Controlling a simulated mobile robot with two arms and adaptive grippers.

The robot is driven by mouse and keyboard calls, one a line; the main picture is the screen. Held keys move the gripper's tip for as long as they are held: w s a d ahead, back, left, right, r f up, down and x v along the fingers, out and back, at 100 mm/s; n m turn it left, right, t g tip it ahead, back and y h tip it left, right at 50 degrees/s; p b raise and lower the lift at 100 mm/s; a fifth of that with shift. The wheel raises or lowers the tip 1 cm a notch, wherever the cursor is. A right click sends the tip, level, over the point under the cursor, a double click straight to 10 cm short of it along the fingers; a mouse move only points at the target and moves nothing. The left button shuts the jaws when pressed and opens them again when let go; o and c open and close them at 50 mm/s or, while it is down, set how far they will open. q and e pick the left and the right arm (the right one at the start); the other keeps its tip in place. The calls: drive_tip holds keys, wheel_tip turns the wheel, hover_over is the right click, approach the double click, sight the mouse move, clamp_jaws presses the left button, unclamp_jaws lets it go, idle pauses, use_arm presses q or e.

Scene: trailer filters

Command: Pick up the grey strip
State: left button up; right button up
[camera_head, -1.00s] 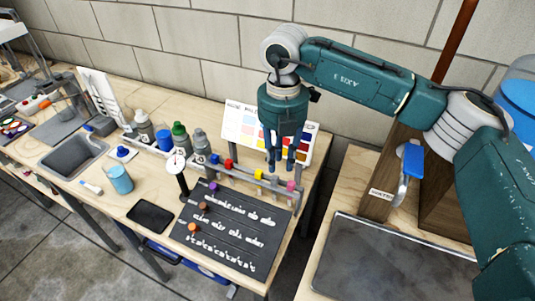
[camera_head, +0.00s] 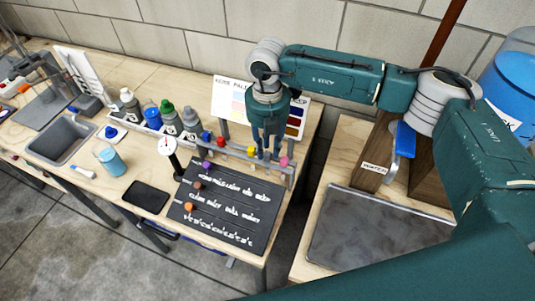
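A low rack (camera_head: 236,157) stands along the back of the black lettered board (camera_head: 222,228). It carries a row of small coloured pieces, including a red one (camera_head: 206,137), a blue one (camera_head: 221,141), a yellow one (camera_head: 251,150) and a pink one (camera_head: 284,161). I cannot make out which thing is the grey strip. My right gripper (camera_head: 267,154) points straight down at the rack, between the yellow and pink pieces. Its fingers look apart, and they partly hide the rack there. I cannot tell whether they touch anything. My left gripper is not in view.
A colour chart (camera_head: 226,91) stands behind my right gripper. A dial gauge on a post (camera_head: 168,146), bottles (camera_head: 168,118), a cup (camera_head: 111,161) and a black pad (camera_head: 147,197) are to the left. A gap separates this bench from the right one with a dark slab (camera_head: 375,237).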

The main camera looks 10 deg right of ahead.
drive_tip(key=shift+f, duration=1.1)
drive_tip(key=c, duration=0.5)
drive_tip(key=shift+o, duration=0.3)
drive_tip(key=shift+r, duration=0.1)
